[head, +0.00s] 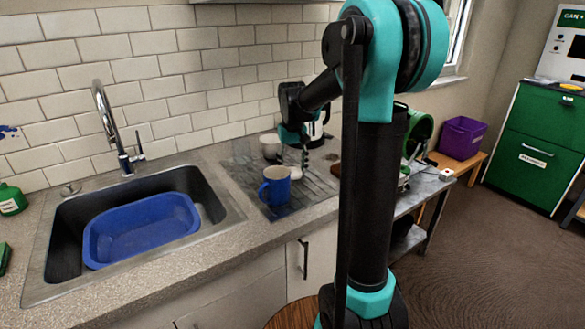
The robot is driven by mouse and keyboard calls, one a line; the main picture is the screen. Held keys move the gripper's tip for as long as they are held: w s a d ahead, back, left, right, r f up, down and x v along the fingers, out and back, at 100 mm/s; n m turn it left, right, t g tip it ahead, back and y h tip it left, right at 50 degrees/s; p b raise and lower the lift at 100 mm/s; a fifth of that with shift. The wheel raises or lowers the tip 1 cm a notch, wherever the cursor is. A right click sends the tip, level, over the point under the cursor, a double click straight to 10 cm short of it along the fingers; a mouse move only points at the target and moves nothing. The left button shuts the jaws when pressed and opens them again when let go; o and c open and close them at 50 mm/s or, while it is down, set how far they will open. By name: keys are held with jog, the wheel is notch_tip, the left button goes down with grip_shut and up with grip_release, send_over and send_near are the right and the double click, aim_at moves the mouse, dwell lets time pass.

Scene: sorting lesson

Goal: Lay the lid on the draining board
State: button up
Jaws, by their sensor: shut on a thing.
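The draining board (300,199) is the dark, ribbed panel to the right of the sink. My gripper (304,162) is low over its back right part, fingers pointing down, behind and to the right of a blue mug (274,188). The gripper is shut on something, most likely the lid. A small pale patch (296,172) shows just under the fingers, but I cannot make out its shape or whether it touches the board. The blue mug stands upright on the board.
A white cup (270,147) stands at the back of the board. A white jug or kettle (317,130) is behind my gripper. The sink (217,203) holds a blue basin (140,229). A purple crate (461,138) is far right.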

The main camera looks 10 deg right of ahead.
aim_at(292, 171)
jog(key=o, duration=0.9)
jog(key=shift+f, duration=0.1)
notch_tip(292, 171, up, 12)
jog(key=shift+r, duration=0.15)
